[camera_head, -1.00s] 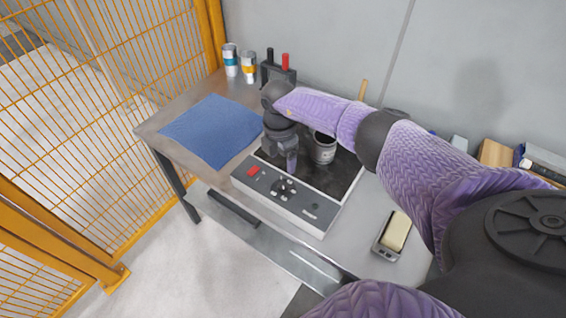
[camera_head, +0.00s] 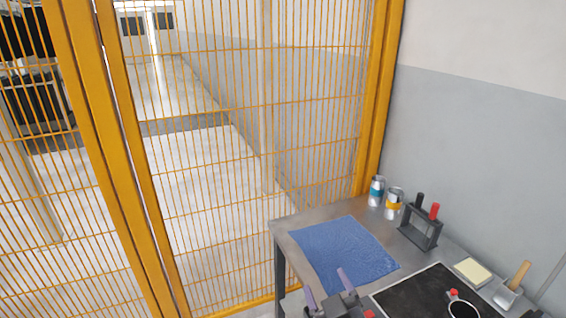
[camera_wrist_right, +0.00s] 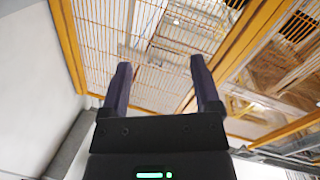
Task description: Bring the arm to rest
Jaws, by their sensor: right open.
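My right gripper (camera_head: 328,288) shows at the bottom edge of the head view, in front of the blue cloth's near edge. Its two purple-grey fingers stand apart with nothing between them. In the right wrist view the same open fingers (camera_wrist_right: 161,66) point toward the yellow mesh fence, with no object between them. The rest of my right arm is cut off below the head view. My left gripper is not in view.
The grey table (camera_head: 290,222) carries a blue cloth (camera_head: 343,250), a dark plate (camera_head: 415,293), a mug (camera_head: 462,309), two cans (camera_head: 393,203), a rack (camera_head: 418,236) and a pale block (camera_head: 472,271). A yellow mesh fence (camera_head: 380,100) stands behind and left.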

